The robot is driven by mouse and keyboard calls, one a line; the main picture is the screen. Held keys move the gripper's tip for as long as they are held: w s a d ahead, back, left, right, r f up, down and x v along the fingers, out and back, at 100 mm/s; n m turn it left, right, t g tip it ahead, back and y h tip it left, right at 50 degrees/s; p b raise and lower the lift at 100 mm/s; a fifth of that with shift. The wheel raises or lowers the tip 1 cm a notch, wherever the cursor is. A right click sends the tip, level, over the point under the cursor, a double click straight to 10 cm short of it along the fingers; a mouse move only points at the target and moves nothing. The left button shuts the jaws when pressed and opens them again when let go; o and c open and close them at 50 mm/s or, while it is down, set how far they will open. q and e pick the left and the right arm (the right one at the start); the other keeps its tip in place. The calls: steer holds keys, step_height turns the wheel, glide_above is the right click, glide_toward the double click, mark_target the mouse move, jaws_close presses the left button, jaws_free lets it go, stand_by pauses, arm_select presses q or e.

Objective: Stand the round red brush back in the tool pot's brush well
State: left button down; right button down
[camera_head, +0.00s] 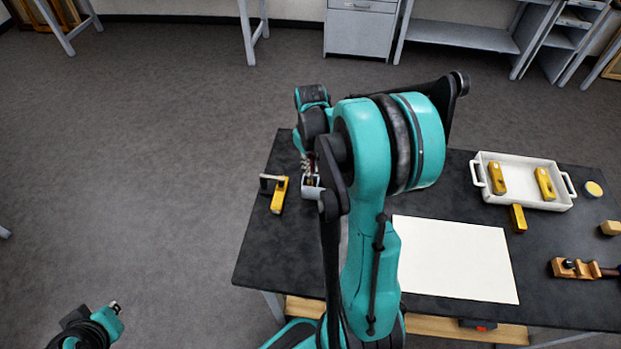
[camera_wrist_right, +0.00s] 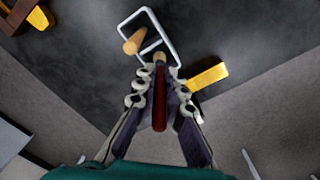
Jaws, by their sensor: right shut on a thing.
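My right gripper (camera_wrist_right: 158,85) is shut on the dark red, round brush (camera_wrist_right: 160,105), held along its handle between the fingers. The brush's tan end (camera_wrist_right: 160,57) points at a white-rimmed holder, which looks like the tool pot (camera_wrist_right: 150,14), and overlaps its smaller opening. I cannot tell whether the tip is inside or above it. A light wooden handle (camera_wrist_right: 135,42) shows in the larger opening. In the head view my right arm hides most of this, with a bit of white (camera_head: 311,194) showing. My left gripper (camera_head: 114,308) is low at the left, away from the table; its jaws are unclear.
A yellow tool (camera_head: 279,194) lies beside the pot, near the black table's (camera_head: 256,250) left edge. A white sheet (camera_head: 455,260) lies mid-table. A white tray (camera_head: 520,172) with yellow tools stands behind it. A wooden tool (camera_head: 575,268) lies at the right.

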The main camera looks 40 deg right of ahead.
mark_target(311, 180)
steer(key=shift+f+b, duration=0.5)
steer(key=shift+f, duration=1.5)
steer(key=shift+f, duration=0.1)
steer(key=c, duration=1.6)
jaws_free()
